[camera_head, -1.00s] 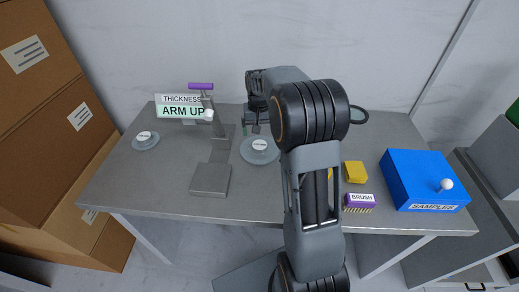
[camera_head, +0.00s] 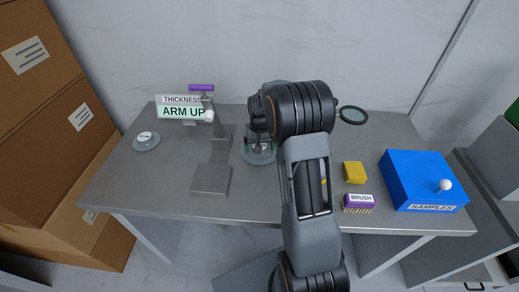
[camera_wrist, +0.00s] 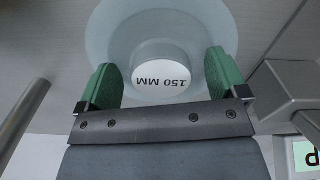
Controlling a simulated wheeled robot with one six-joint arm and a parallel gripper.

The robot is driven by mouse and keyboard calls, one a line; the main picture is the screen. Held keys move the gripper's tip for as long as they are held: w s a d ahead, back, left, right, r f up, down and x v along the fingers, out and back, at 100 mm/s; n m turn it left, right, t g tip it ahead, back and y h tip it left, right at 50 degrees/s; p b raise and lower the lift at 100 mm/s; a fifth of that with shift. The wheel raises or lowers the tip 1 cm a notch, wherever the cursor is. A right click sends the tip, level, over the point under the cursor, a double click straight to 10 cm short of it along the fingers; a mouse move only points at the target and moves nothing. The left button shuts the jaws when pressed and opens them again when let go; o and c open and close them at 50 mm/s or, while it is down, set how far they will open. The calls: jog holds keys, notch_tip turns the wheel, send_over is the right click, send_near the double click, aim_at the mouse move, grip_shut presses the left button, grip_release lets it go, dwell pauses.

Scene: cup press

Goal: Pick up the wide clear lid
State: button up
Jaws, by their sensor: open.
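The wide clear lid (camera_head: 258,159) lies flat on the grey table right of the press, partly hidden by my arm in the head view. In the wrist view the lid (camera_wrist: 112,30) is a pale translucent disc with a white round knob (camera_wrist: 161,83) marked "150 MM". My gripper (camera_wrist: 161,68) is open, with its green-padded fingers on either side of the knob and gaps visible on both sides. In the head view my gripper (camera_head: 260,137) is over the lid. I cannot tell how far above the disc the fingertips are.
The press (camera_head: 212,178), with its sign (camera_head: 180,107) reading "ARM UP", stands close left of the lid. A smaller lid (camera_head: 146,141) lies at far left. A dark-rimmed clear disc (camera_head: 352,115), yellow block (camera_head: 354,172), purple brush (camera_head: 359,201) and blue samples box (camera_head: 422,180) are right.

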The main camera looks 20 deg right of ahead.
jog(key=c, duration=1)
